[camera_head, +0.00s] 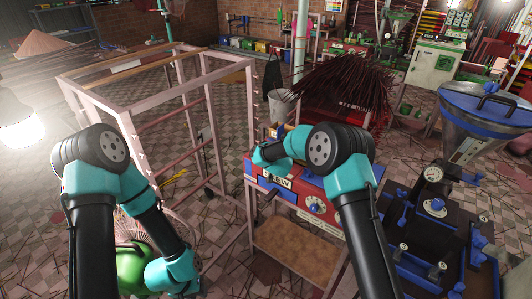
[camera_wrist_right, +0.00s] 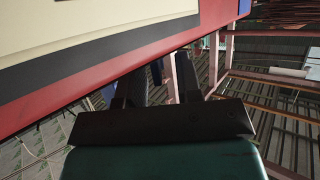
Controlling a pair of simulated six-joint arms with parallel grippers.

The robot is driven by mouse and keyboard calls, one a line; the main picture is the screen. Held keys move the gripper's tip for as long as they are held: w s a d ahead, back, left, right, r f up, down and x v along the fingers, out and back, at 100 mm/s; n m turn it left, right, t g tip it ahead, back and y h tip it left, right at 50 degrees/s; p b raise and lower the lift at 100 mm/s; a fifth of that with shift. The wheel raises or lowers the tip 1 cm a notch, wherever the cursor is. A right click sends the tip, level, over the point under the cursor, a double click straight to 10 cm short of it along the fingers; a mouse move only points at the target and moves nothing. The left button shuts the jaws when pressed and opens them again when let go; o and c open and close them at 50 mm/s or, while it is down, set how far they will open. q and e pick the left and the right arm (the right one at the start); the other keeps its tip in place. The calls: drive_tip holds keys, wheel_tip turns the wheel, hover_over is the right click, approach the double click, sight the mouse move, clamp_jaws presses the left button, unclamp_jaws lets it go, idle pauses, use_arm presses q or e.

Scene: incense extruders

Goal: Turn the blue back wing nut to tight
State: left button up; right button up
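My right gripper (camera_wrist_right: 155,90) shows in the right wrist view. Its two black fingers are apart, under the edge of a red and cream panel (camera_wrist_right: 110,45). A small dark-blue part (camera_wrist_right: 157,72) shows between the fingers; I cannot tell whether it is the blue back wing nut or whether they touch it. In the head view my right arm reaches left over the red machine (camera_head: 312,200), and its gripper is hidden. My left wrist is low at the left beside a green round thing (camera_head: 130,268); its fingers are not clear. Blue knobs (camera_head: 478,241) show on the dark machine at the right.
A pink metal frame (camera_head: 150,75) stands at the left. A dark machine (camera_head: 425,225) with a hopper (camera_head: 470,130) stands at the right. Dark incense bundles (camera_head: 345,85) and a grey bucket (camera_head: 283,105) are behind the red machine. Patterned floor is open at the far left.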

clamp_jaws()
drive_tip(key=shift+m+h, duration=0.6)
drive_tip(key=shift+h, duration=0.1)
drive_tip(key=shift+a+m+h, duration=0.2)
drive_tip(key=shift+m+h, duration=1.4)
drive_tip(key=shift+h, duration=0.2)
drive_tip(key=m+h, duration=0.2)
drive_tip(key=m+g+h, duration=0.1)
drive_tip(key=m+h, duration=0.1)
drive_tip(key=shift+a+h, duration=0.2)
drive_tip(key=shift+h, duration=0.1)
drive_tip(key=m+g+h, duration=0.2)
drive_tip(key=m+h, duration=0.1)
drive_tip(key=shift+w+m+h, duration=0.1)
drive_tip(key=shift+m+h, duration=0.2)
drive_tip(key=shift+m+g+h, duration=0.4)
drive_tip(key=shift+m+g, duration=0.1)
drive_tip(key=shift+w+m+g+h, duration=0.15)
drive_tip(key=shift+m+g+h, duration=0.85)
drive_tip(key=shift+m+g, duration=0.4)
drive_tip(key=shift+o, duration=0.3)
unclamp_jaws()
